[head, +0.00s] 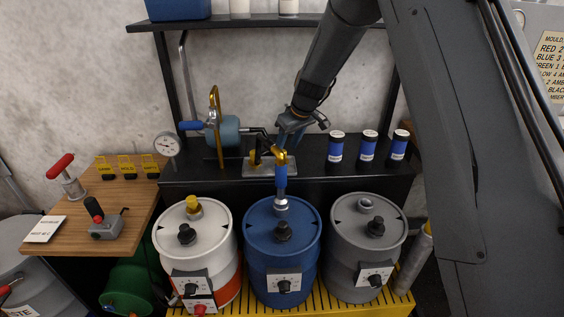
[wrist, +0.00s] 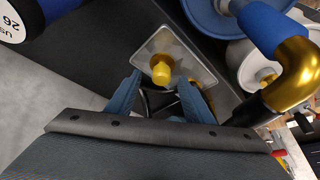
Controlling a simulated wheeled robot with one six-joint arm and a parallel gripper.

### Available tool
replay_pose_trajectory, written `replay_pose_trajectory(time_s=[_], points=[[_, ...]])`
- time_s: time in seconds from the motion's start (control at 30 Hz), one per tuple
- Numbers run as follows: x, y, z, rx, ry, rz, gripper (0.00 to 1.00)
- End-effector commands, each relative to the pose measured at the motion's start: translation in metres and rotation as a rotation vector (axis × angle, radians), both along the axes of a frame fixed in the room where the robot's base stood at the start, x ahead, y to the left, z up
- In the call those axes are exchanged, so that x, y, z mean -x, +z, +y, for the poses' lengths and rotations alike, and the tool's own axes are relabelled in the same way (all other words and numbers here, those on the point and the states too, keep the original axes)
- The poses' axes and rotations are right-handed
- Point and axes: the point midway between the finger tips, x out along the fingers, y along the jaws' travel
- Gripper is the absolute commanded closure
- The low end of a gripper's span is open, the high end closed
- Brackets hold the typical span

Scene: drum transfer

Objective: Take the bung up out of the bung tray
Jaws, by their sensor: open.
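The bung tray (wrist: 190,52) is a pale grey square tray on the dark bench. The yellow bung (wrist: 161,73) stands in it. In the head view the tray (head: 250,173) lies behind the blue drum, partly hidden by the brass nozzle. My gripper (wrist: 160,95) is open, with its two blue fingers spread. In the wrist view the bung shows beyond and between the fingertips, with nothing held. In the head view my gripper (head: 289,138) hangs over the tray area.
A brass nozzle with a blue grip (head: 281,172) stands in the blue drum (head: 268,245), close to the tray. A white drum (head: 185,250) with its own yellow bung and a grey drum (head: 350,250) flank it. Several blue-labelled jars (head: 336,147) stand right on the bench.

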Motion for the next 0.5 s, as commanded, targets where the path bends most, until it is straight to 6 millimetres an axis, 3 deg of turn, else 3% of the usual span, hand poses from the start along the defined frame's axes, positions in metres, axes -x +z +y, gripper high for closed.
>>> replay_pose_trajectory(time_s=[0.5], points=[[-0.016,-0.043,0.016,0.0,-0.001,0.001,0.53]])
